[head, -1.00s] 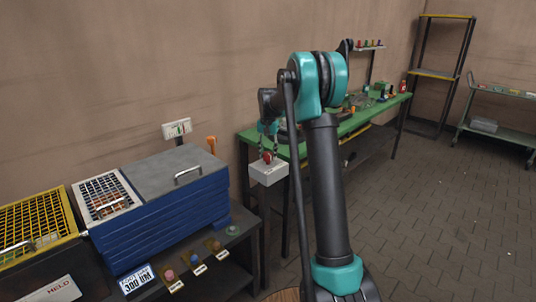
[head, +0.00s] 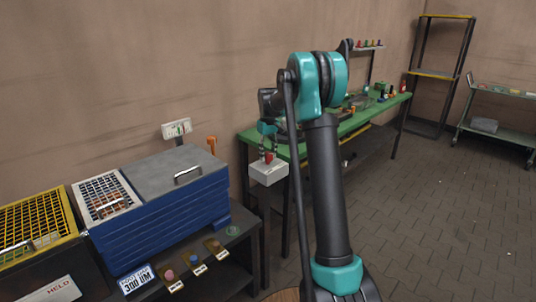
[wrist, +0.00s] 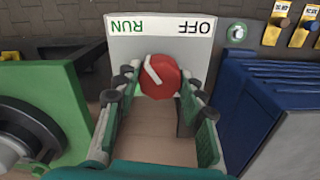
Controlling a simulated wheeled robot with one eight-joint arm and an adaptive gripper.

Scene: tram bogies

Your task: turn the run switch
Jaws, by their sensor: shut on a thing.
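The run switch is a pale grey box (head: 268,175) by the near end of the green bench, with a red round knob (wrist: 160,77) on it. In the wrist view its white label (wrist: 161,25) reads RUN on the left and OFF on the right, upside down. The knob's white mark slants to the upper left, towards the RUN side. My gripper (wrist: 162,88) is shut on the red knob, with one finger on each side. In the head view my gripper (head: 267,151) is above the box.
A blue lidded bin (head: 165,215) stands left of the switch, with a grey lid and handle. The green bench (head: 350,125) carries small parts behind my arm. In the wrist view a green-and-black machine part (wrist: 35,125) is close on the left.

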